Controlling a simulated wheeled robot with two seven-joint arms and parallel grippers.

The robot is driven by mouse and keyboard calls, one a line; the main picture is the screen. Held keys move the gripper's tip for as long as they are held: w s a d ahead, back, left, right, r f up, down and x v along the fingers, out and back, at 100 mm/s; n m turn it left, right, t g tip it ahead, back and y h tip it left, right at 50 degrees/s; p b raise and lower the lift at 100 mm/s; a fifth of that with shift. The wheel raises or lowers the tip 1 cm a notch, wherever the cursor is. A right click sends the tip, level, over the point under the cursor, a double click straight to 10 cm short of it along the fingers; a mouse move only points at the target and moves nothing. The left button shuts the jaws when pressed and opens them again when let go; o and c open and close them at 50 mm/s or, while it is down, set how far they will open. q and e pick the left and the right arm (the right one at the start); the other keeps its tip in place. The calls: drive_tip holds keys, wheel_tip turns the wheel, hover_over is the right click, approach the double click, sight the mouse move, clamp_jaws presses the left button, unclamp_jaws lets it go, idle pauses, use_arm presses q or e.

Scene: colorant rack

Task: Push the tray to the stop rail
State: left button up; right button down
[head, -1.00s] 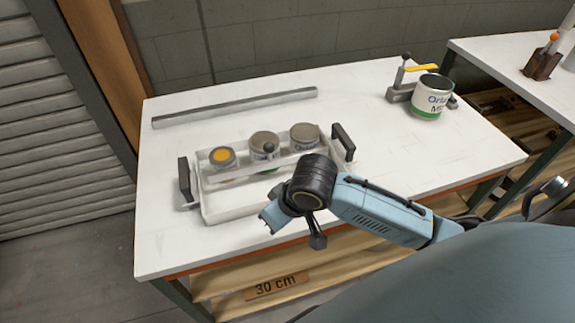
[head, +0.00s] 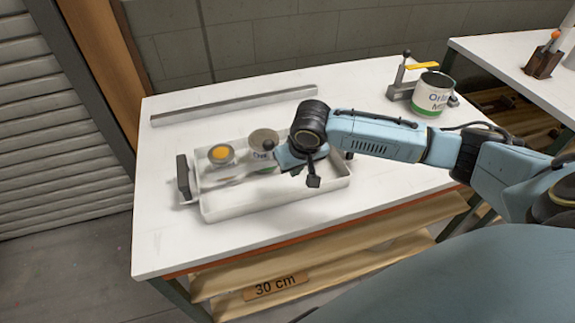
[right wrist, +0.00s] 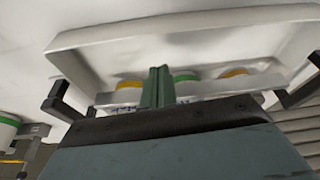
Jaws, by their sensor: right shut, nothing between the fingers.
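The white tray (head: 280,207) with dark end handles lies on the white worktop, with a gap between it and the grey stop rail (head: 235,105) behind it. A can with an orange top (head: 221,155) and a grey can (head: 263,140) stand in it; my right arm hides the third can in the head view. My right gripper (head: 288,160) is over the tray's right part. In the right wrist view its fingers (right wrist: 158,86) are together and empty, in front of the tray (right wrist: 180,42) and cans. I cannot tell whether they touch the tray. My left gripper is out of view.
A labelled can (head: 433,93) stands beside a toggle clamp (head: 400,90) at the back right of the worktop. A second table (head: 510,60) is further right. The worktop between tray and rail is clear where visible.

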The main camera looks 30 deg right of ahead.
sight(288, 180)
drive_tip(key=x, duration=0.3)
drive_tip(key=shift+w+f+b, duration=0.3)
drive_tip(key=shift+w+d+r, duration=0.15)
drive_tip(key=shift+w, duration=1.55)
drive_tip(key=shift+d+r, duration=0.1)
